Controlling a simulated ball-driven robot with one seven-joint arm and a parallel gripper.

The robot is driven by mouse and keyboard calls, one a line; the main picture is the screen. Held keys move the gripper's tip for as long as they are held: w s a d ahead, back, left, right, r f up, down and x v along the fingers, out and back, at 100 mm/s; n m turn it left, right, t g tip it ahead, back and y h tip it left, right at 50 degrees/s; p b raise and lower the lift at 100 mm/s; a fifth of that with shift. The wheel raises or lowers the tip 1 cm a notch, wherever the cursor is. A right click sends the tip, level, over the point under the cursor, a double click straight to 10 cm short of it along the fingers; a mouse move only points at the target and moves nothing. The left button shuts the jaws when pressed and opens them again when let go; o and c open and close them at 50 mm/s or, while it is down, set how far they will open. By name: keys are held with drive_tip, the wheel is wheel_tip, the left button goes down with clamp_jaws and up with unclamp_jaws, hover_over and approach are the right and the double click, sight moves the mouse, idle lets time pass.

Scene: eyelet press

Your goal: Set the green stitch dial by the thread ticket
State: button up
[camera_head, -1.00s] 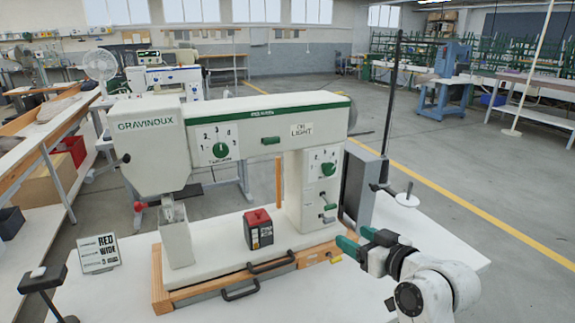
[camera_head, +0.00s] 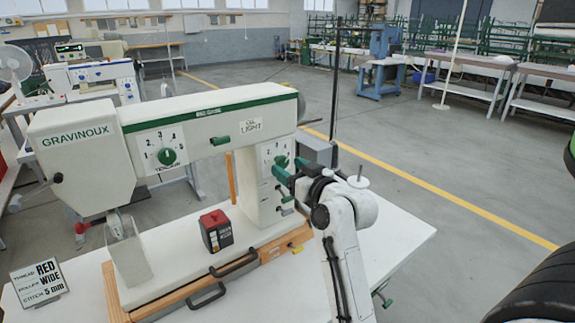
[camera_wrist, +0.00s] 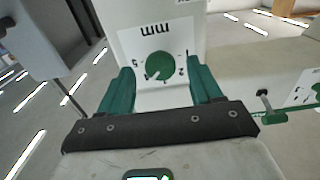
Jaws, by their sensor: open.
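The green stitch dial (camera_head: 282,161) is on a white plate on the sewing machine's column, partly hidden by my gripper (camera_head: 289,170). In the wrist view the round green dial (camera_wrist: 159,66) sits between my two green fingers, which are open on either side of it with gaps. The plate's "mm" lettering is upside down there, and the dial's white mark points to the lower left. The thread ticket (camera_head: 40,281) stands at the front left of the table. It reads thread red, roller wide, stitch 5 mm.
A second green dial (camera_head: 167,157), marked with numbers, is on the machine's upper arm. A red-and-black box (camera_head: 216,230) stands on the machine bed. Black handles (camera_head: 234,266) are along the base's front. Right of the machine the white table (camera_head: 395,243) is mostly clear.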

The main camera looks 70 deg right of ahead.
drive_tip(key=shift+w+d, duration=0.35)
drive_tip(key=shift+w, duration=0.25)
drive_tip(key=shift+c, duration=0.3)
drive_tip(key=c, duration=1)
drive_tip(key=shift+m+p, duration=0.35)
drive_tip(key=shift+m, duration=0.05)
drive_tip(key=m+p, duration=0.2)
drive_tip(key=m, duration=0.1)
drive_tip(key=shift+r+m, duration=0.15)
drive_tip(key=shift+m, duration=0.15)
drive_tip(key=shift+m+p, duration=1.4)
drive_tip(key=shift+m, duration=0.9)
